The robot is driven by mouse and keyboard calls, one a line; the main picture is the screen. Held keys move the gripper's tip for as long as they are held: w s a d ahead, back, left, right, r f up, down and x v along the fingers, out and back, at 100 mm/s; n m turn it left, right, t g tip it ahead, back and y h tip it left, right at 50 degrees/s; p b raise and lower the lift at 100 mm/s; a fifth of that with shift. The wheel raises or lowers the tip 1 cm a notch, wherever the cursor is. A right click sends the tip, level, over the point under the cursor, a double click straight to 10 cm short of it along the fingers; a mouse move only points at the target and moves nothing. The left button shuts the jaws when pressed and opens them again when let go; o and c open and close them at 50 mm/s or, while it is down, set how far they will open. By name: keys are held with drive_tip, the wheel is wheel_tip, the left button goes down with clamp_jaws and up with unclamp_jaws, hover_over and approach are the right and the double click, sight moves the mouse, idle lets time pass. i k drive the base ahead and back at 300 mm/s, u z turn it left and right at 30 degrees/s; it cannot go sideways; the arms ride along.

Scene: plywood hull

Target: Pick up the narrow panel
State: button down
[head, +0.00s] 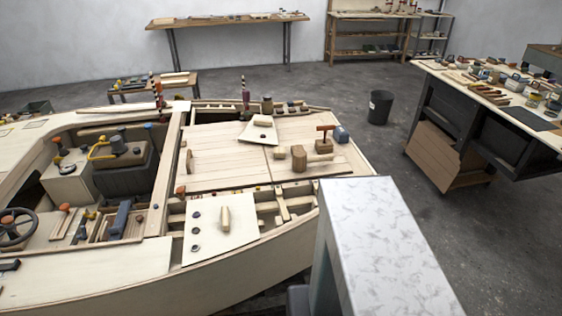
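I cannot tell for certain which piece is the narrow panel. A pale panel with several dark round holes (235,239) lies across the near side of the plywood hull, with a small wooden block (225,219) on it. A smaller pale tapered panel (257,134) lies on the planked deck, with a small piece on top. A long thin strip (122,109) lies along the hull's far left edge. My gripper is not in view, so its state and what it holds are hidden.
The hull (205,273) carries loose blocks, a wooden mallet (299,158) and tools. A pale marbled block (385,245), possibly mine, covers the lower right. A cluttered workbench (455,88) stands right, a black bin (380,107) behind. Grey floor between is clear.

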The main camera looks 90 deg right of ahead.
sight(259, 125)
drive_tip(key=u, duration=0.15)
drive_tip(key=k, duration=1.05)
drive_tip(key=z, duration=0.6)
